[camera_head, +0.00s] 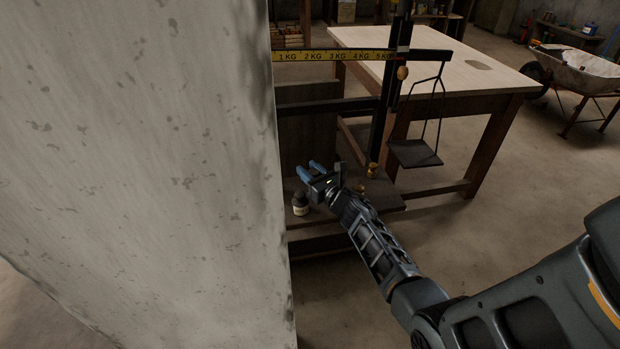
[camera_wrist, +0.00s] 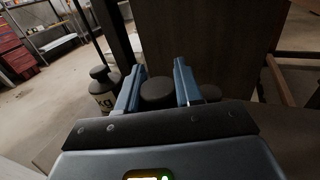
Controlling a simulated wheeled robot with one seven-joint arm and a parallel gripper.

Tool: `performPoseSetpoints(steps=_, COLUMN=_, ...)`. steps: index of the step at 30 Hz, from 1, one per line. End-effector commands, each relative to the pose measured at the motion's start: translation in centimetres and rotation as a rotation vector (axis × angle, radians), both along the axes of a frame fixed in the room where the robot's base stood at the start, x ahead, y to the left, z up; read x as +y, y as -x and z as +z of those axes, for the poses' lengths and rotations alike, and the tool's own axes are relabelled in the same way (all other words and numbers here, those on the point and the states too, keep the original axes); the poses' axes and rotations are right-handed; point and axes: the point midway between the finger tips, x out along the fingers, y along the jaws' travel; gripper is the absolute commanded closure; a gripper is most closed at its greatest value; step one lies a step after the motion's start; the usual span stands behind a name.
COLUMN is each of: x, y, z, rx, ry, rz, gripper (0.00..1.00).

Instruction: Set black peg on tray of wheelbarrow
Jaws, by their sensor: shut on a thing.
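My gripper (camera_head: 318,172) is over the low wooden base of the beam scale, left of its post. In the wrist view its two blue fingers (camera_wrist: 157,82) stand on either side of a dark, round-topped piece (camera_wrist: 157,93), and they are shut on it. Only its top shows, so I cannot tell for sure that it is the black peg. The wheelbarrow (camera_head: 575,78) stands far off at the upper right in the head view, with pale sheets in its tray. The wheelbarrow is not in the wrist view.
A dark weight with a "kg" label (camera_wrist: 105,88) stands left of the fingers; it also shows in the head view (camera_head: 300,204). The scale's hanging pan (camera_head: 415,154) and a wooden table (camera_head: 440,68) are to the right. A pale wall (camera_head: 140,170) fills the left. Floor is open at right.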

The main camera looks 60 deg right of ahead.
Motion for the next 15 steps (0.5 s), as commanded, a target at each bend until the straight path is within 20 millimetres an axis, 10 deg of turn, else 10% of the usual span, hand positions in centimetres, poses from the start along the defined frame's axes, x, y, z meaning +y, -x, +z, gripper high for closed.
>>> performPoseSetpoints(steps=15, x=-0.04, y=0.02, z=-1.66, rx=0.0, ry=0.001, rz=0.0, gripper=0.99)
